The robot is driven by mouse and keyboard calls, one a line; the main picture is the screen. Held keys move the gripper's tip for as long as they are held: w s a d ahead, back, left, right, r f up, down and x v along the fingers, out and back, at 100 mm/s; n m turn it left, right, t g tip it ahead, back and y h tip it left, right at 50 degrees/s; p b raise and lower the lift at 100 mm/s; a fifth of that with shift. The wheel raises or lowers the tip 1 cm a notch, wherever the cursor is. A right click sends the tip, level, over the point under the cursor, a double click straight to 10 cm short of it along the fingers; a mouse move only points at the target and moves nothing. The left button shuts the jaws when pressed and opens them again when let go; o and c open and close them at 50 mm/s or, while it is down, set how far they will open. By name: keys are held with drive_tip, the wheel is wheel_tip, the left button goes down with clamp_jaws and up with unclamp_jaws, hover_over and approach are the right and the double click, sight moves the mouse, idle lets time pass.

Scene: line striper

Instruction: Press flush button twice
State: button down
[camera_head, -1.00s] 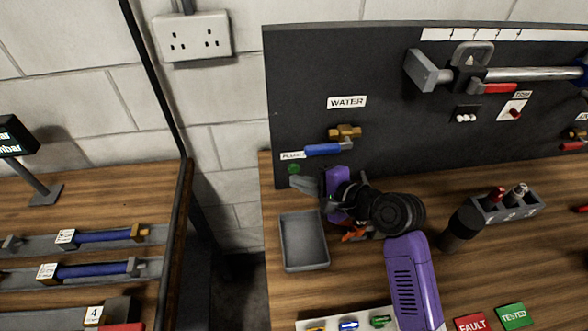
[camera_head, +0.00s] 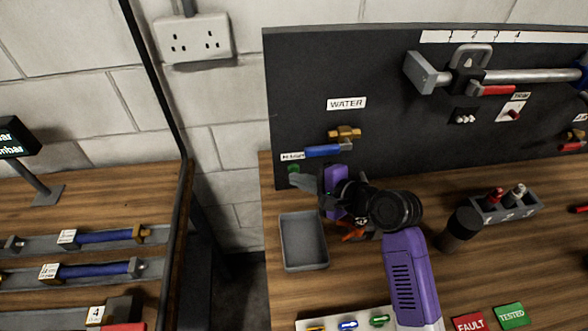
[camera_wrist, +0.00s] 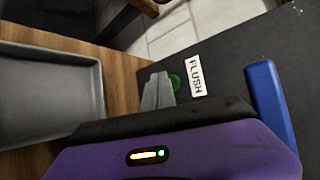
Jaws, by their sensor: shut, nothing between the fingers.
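The flush button (camera_head: 293,169) is a small green round button low at the left edge of the dark panel. Its white FLUSH label (camera_wrist: 195,76) shows beside it in the wrist view. My gripper (camera_head: 296,180) is shut and empty, with its grey fingertips right by the button. In the wrist view the fingers (camera_wrist: 157,88) partly overlap the green button (camera_wrist: 174,82). I cannot tell whether the tips touch it or whether it is pressed in.
A blue-handled valve (camera_head: 322,151) under the WATER label (camera_head: 346,103) is close to the right of the button. A grey tray (camera_head: 303,241) lies on the bench below my gripper. A dark gap separates this bench from the left one.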

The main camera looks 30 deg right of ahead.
drive_tip(key=shift+w+d, duration=0.15)
drive_tip(key=shift+w, duration=0.25)
idle(0.8)
drive_tip(key=shift+s, duration=0.1)
drive_tip(key=shift+s+a+p, duration=0.25)
drive_tip(key=shift+s+p, duration=0.4)
drive_tip(key=shift+s, duration=0.05)
drive_tip(key=shift+s+a+p, duration=0.25)
drive_tip(key=shift+s+p, duration=0.1)
drive_tip(key=shift+s, duration=0.45)
drive_tip(key=shift+s+a+p, duration=0.3)
drive_tip(key=shift+s+p, duration=0.05)
drive_tip(key=shift+s, duration=0.45)
drive_tip(key=shift+s+a+p, duration=0.25)
drive_tip(key=shift+s+p, duration=0.1)
drive_tip(key=shift+s, duration=0.45)
